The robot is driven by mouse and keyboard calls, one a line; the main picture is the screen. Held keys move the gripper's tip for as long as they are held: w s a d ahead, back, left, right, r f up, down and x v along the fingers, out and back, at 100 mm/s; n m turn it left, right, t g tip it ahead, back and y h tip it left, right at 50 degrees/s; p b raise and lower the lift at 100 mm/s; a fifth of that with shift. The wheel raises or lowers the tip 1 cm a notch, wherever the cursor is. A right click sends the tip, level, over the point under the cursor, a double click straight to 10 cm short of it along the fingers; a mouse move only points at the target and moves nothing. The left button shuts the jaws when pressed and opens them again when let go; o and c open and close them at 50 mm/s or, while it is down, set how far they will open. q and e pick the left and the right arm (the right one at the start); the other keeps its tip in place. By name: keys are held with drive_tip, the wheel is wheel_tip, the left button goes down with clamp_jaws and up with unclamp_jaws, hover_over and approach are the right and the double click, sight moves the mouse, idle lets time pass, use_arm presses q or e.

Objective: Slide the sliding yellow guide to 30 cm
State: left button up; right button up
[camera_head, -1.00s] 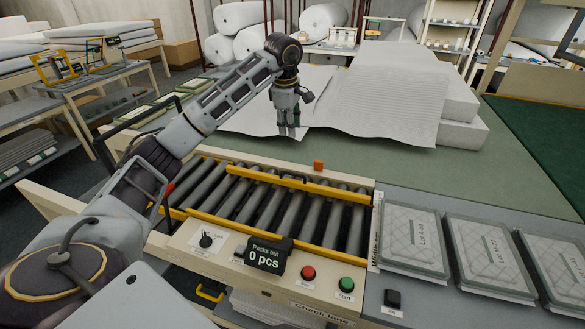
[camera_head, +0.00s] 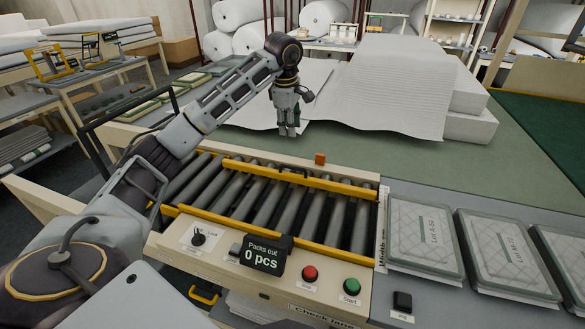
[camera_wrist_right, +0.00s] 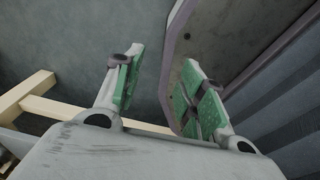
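The check lane has dark rollers between two yellow rails. The far rail, with a small dark handle at its middle, looks like the sliding yellow guide (camera_head: 340,193); the near yellow rail (camera_head: 270,239) runs along the control panel. A white width scale (camera_head: 382,235) is at the lane's right end, too small to read. My left gripper (camera_head: 288,131) points down beyond the far rail, over the table and apart from the guide; its finger gap is unclear. My right gripper (camera_wrist_right: 160,95) shows in the right wrist view, its green-padded fingers apart and empty; the guide is not clear there.
The panel carries a "0 pcs" display (camera_head: 263,256), a red button (camera_head: 310,273) and a green button (camera_head: 352,286). Packed lots (camera_head: 425,240) lie at right. White wadding (camera_head: 390,85) covers the table behind.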

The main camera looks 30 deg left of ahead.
use_arm(q)
wheel_tip(320, 180, down, 3)
drive_tip(key=b, duration=0.2)
hover_over(293, 167)
drive_tip(key=s, duration=0.1)
wheel_tip(293, 167, down, 8)
drive_tip(key=f, duration=0.4)
drive_tip(key=shift+w+f, duration=0.15)
drive_tip(key=shift+w, duration=0.05)
drive_tip(key=shift+w+f, duration=0.15)
drive_tip(key=shift+f, duration=0.8)
drive_tip(key=shift+c, duration=0.8)
clamp_jaws()
use_arm(e)
drive_tip(key=f, duration=0.1)
drive_tip(key=w+d+f, duration=0.1)
drive_tip(key=shift+w+d+f, duration=0.15)
drive_tip(key=shift+w+f, duration=0.1)
drive_tip(key=shift+f, duration=0.15)
